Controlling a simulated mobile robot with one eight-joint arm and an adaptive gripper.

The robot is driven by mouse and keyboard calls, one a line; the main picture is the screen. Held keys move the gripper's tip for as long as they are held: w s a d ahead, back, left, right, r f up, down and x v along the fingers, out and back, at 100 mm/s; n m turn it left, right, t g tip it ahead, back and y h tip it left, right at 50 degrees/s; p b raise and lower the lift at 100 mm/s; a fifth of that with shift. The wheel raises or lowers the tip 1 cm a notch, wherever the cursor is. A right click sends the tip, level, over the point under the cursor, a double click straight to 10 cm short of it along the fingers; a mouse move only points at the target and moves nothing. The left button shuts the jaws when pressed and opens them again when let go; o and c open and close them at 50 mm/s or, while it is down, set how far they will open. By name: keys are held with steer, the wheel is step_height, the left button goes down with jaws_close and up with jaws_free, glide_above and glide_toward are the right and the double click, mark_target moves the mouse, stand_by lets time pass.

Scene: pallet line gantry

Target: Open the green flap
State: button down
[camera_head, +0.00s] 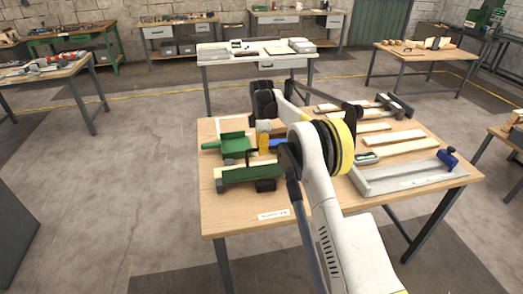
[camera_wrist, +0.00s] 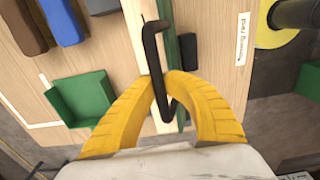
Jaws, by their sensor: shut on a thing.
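In the wrist view a narrow green panel (camera_wrist: 171,45), seen nearly edge-on, runs beside a pale strip; I take it to be the green flap. A black bent handle (camera_wrist: 150,42) stands at it. My gripper (camera_wrist: 165,82) has its yellow fingertips closed together on the handle. In the head view my gripper (camera_head: 263,136) is over the left part of the table, beside a long green piece (camera_head: 240,175) with a pale top edge. Its contact there is hidden by my arm. How far the flap is swung cannot be told.
A green open tray (camera_head: 236,146) lies just left of my gripper; it also shows in the wrist view (camera_wrist: 80,98). A grey channel (camera_head: 410,176) with a blue knob and several wooden strips (camera_head: 394,142) lie on the right. The table's front left (camera_head: 235,212) is mostly clear.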

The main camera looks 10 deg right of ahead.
steer(key=c, duration=1.7)
jaws_free()
steer(key=shift+r, duration=0.1)
step_height(320, 180, up, 12)
steer(key=shift+s, duration=0.1)
